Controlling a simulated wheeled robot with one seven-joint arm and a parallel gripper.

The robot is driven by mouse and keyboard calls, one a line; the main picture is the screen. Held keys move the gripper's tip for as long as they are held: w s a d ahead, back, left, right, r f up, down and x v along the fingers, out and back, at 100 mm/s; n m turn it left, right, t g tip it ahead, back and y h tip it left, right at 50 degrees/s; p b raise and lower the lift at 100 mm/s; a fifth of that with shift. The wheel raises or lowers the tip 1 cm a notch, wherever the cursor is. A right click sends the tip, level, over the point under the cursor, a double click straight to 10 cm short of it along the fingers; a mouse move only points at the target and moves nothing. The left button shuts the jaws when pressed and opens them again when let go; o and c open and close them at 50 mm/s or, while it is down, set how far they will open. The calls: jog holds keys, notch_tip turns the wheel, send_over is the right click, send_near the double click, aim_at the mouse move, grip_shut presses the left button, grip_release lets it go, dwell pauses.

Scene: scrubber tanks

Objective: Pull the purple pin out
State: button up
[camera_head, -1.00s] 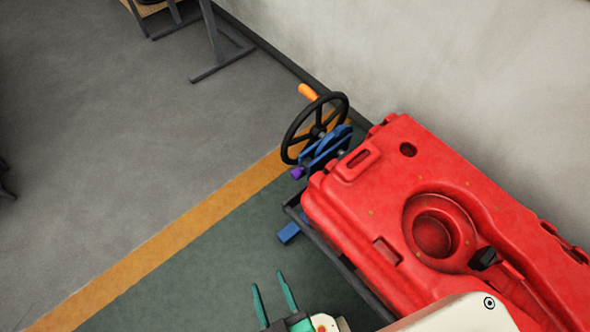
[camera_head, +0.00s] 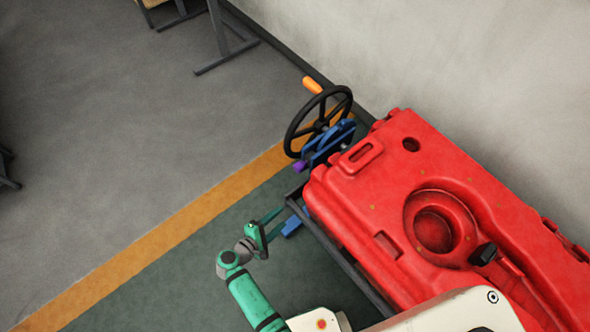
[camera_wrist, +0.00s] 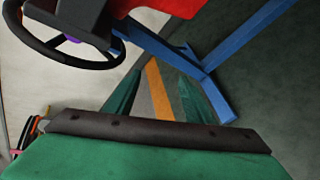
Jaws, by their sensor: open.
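The purple pin (camera_head: 299,166) is a small purple piece at the lower left end of the blue bracket (camera_head: 328,143), below the black handwheel. In the wrist view a bit of purple (camera_wrist: 73,38) shows at the upper left, partly hidden behind the wheel rim. My gripper (camera_head: 283,217) is open and empty, below and slightly left of the pin in the head view, apart from it. In the wrist view its two green fingers (camera_wrist: 157,92) are spread, with nothing between them but floor and the yellow stripe beyond.
The black handwheel (camera_head: 289,137) with an orange handle (camera_head: 312,85) stands just above the pin. The red tank (camera_head: 400,180) on a dark frame (camera_head: 340,259) lies to the right. A blue frame part (camera_wrist: 212,97) is close right of my fingers. Floor to the left is clear.

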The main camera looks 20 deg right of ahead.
aim_at(296, 170)
jog(key=w+r+h, duration=0.6)
jog(key=w+r, duration=0.2)
jog(key=r, duration=0.3)
jog(key=shift+g, duration=0.3)
jog(key=x, duration=1.1)
jog(key=shift+d+r, duration=0.3)
jog(key=shift+d, duration=0.05)
grip_shut()
